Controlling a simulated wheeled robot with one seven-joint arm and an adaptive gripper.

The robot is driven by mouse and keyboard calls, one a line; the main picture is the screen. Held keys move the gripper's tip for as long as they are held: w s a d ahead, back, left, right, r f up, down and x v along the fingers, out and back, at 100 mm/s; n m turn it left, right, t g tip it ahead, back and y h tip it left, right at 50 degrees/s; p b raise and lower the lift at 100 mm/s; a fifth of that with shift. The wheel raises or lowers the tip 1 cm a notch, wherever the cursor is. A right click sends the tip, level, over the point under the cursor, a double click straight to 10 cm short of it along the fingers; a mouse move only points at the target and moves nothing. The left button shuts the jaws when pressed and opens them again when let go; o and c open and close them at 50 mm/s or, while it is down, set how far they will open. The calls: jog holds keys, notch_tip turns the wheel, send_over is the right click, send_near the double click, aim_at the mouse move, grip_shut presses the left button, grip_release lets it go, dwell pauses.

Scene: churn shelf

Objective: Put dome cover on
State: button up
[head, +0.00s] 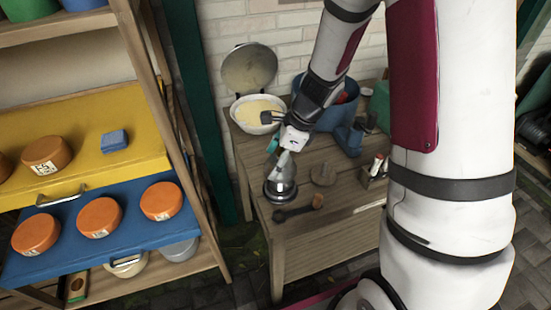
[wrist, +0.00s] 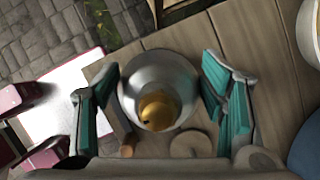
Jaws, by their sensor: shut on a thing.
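A shiny silver dome cover (head: 283,172) is over a dark round base on the wooden table in the head view. My gripper (head: 285,152) reaches down to it from above and is shut on it. In the wrist view the dome cover (wrist: 140,75) lies between my teal fingers (wrist: 162,105), with a yellow-brown rounded part at its middle. The fingers stand wide apart on either side of it. I cannot tell whether the cover's lower rim touches the base.
A white bowl (head: 258,114) of pale yellow stuff stands behind, with a round lid (head: 249,68) upright at the wall. A dark long-handled tool (head: 293,212) and a wooden disc (head: 323,174) lie close by. A shelf with orange rounds (head: 100,216) stands left.

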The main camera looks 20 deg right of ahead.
jog(key=shift+f+b, duration=1.85)
jog(key=shift+f, duration=0.55)
dwell(0.6)
jog(key=o, duration=1.4)
jog(key=shift+o, duration=0.7)
jog(key=shift+o, duration=0.8)
jog(key=shift+r, duration=0.1)
jog(key=shift+r+p, duration=2.65)
jog(key=shift+r, duration=0.1)
jog(key=shift+r+p, duration=0.9)
jog(key=shift+r, duration=0.3)
